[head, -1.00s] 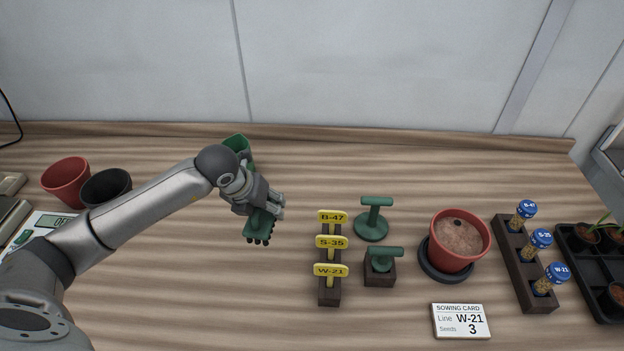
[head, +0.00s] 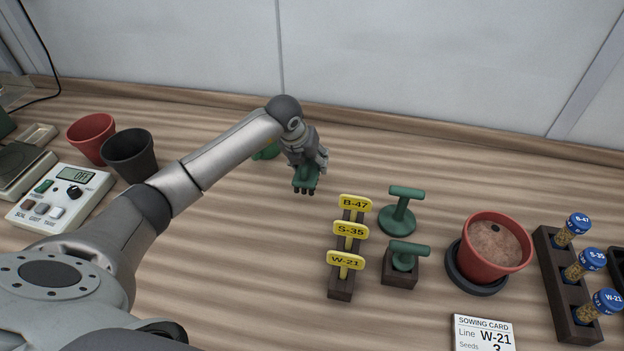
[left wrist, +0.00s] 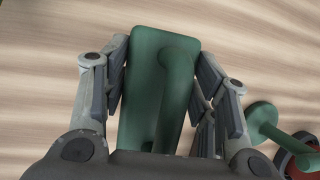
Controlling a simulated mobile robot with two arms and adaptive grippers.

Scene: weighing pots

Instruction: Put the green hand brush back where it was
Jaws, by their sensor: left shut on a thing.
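The green hand brush (head: 306,180) is in my left gripper (head: 316,166) in the head view, its dark bristles pointing down. In the left wrist view the green brush (left wrist: 148,95) fills the middle, and the fingers of my left gripper (left wrist: 163,95) are shut on it from both sides. Whether the bristles touch the table cannot be told. A green thing (head: 266,151), partly hidden behind my left wrist, stands on the table to the left of the brush. My right gripper does not show.
A rack of yellow labels (head: 341,288), two green tampers (head: 397,220) (head: 404,256) and a red soil-filled pot (head: 490,250) stand to the right. Red (head: 90,140) and black (head: 130,157) pots and a control box (head: 62,196) are at left. Table behind the labels is clear.

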